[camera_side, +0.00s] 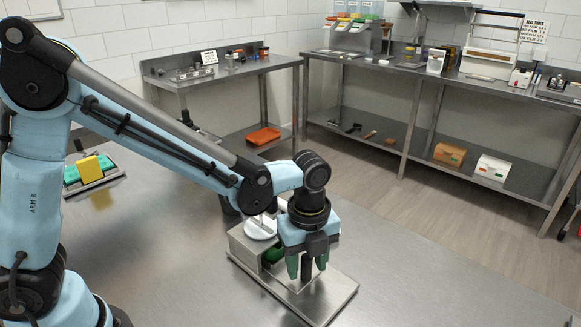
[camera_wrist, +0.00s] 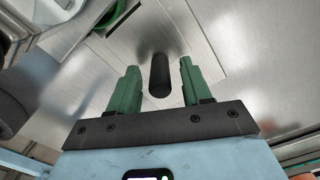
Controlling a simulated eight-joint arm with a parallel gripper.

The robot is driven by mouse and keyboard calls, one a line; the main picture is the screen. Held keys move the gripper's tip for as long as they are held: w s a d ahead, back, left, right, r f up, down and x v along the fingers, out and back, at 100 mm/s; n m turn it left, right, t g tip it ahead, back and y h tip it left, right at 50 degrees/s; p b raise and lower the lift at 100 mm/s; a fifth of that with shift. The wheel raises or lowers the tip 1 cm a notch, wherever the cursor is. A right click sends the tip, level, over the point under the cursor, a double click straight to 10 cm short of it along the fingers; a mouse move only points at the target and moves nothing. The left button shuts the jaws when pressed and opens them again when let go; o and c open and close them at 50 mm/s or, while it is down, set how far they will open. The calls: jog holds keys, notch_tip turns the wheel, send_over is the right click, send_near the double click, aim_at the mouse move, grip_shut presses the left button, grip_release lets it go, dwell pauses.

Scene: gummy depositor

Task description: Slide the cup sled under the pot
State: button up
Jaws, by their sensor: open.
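My gripper (camera_side: 306,272) points down over the front of a steel machine on the table. Its two green fingers are apart. In the wrist view a dark upright knob (camera_wrist: 159,76) stands between the fingers (camera_wrist: 158,82), with a gap on each side. The knob appears to rise from the flat metal sled. A green cup (camera_side: 274,253) sits beside the gripper, partly hidden by the machine's housing; its green rim also shows at the top left of the wrist view (camera_wrist: 97,16). The pale round pot (camera_side: 261,229) is on top of the housing, partly behind my arm.
The machine's steel base plate (camera_side: 338,293) extends toward the front right. The steel table (camera_side: 430,285) is clear to the right. A tray with a yellow block (camera_side: 90,168) and green pieces lies at the left. Benches with equipment stand along the walls.

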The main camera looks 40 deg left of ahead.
jog(key=shift+f, duration=0.3)
jog(key=shift+c, duration=0.3)
grip_shut()
